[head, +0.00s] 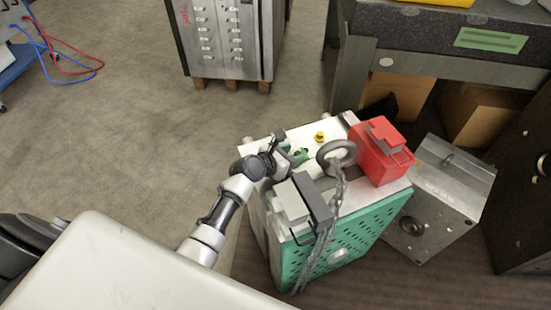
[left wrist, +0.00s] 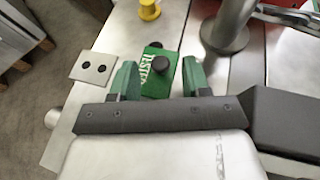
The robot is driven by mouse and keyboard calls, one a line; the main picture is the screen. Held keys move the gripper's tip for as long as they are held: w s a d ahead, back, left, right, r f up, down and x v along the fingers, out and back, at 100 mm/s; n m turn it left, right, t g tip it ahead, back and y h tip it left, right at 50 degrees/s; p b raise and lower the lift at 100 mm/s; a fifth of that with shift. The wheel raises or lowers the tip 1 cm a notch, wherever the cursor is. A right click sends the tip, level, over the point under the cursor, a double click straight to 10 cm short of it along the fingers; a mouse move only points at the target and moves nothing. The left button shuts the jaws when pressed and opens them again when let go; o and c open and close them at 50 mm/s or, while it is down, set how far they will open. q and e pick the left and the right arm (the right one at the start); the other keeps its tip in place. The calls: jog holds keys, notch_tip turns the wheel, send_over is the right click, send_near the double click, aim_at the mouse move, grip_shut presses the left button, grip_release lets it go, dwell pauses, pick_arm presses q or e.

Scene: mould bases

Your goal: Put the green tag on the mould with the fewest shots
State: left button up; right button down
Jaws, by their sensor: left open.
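The green tag (left wrist: 154,82) with white lettering and a black knob lies on the cart's metal top. In the left wrist view it sits between the green fingertips of my left gripper (left wrist: 161,80), which is open. In the head view the left gripper (head: 287,153) is over the cart top and the tag (head: 300,154) is a small green patch beside it. A tall grey mould (head: 225,45) with red markings stands on a pallet at the back. Another mould (head: 440,190) with white marking lies on the floor at right. Their markings are too small to read. My right gripper does not show.
The cart has a green perforated side (head: 345,240). A dark bench (head: 420,50) stands behind.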

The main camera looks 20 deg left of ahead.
pick_arm(q)
jog(key=p+v, duration=0.1)
jog(key=v, duration=0.4)
jog(key=shift+s+r, duration=0.15)
jog(key=shift+r, duration=0.05)
jog(key=p+v, duration=0.1)
jog(key=v, duration=0.3)
jog(key=shift+s+a, duration=0.15)
jog(key=shift+s+a+r, duration=0.25)
jog(key=shift+s+r, duration=0.05)
jog(key=shift+s, duration=0.25)
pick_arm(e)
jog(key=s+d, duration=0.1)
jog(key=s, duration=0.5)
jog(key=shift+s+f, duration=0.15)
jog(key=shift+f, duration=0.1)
pick_arm(q)
jog(key=shift+s+f, duration=0.1)
